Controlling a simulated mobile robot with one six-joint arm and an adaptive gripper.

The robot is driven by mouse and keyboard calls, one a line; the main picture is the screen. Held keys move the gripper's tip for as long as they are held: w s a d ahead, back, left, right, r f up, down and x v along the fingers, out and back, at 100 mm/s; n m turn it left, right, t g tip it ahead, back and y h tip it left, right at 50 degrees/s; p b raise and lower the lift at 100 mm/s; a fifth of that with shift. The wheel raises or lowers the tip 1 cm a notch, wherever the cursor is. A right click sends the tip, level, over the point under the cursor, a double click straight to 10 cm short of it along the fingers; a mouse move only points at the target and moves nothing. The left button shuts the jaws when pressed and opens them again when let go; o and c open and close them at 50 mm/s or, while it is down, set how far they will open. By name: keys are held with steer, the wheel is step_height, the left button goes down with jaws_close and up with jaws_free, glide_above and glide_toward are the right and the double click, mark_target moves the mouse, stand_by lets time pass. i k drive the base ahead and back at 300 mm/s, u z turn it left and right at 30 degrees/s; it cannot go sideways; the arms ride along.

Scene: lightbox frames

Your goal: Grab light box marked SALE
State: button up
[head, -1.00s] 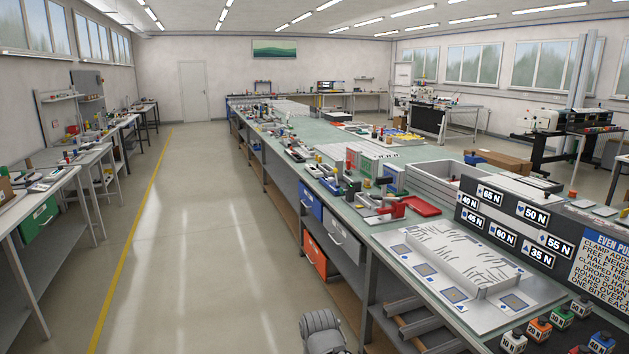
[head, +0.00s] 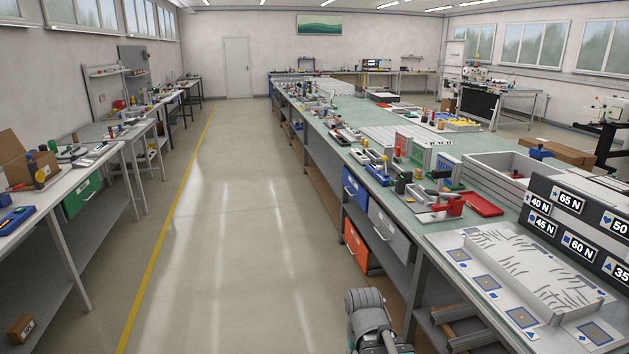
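I see no light box marked SALE in this view. Part of my arm shows as a grey rounded link at the bottom edge, right of centre. My gripper itself is not in view. A small brown block (head: 20,327) with a pale label sits on the lower shelf at the far left, its marking too small to read.
A long green-topped workbench (head: 385,180) with tools and blue, grey and orange drawers runs along the right. A black board with force labels (head: 575,225) stands on it. Side tables (head: 115,150) line the left. The aisle floor (head: 240,220) between them is clear.

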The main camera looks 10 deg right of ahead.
mark_target(402, 140)
steer(key=u, duration=0.05)
steer(key=i, duration=3.75)
steer(key=z, duration=1.2)
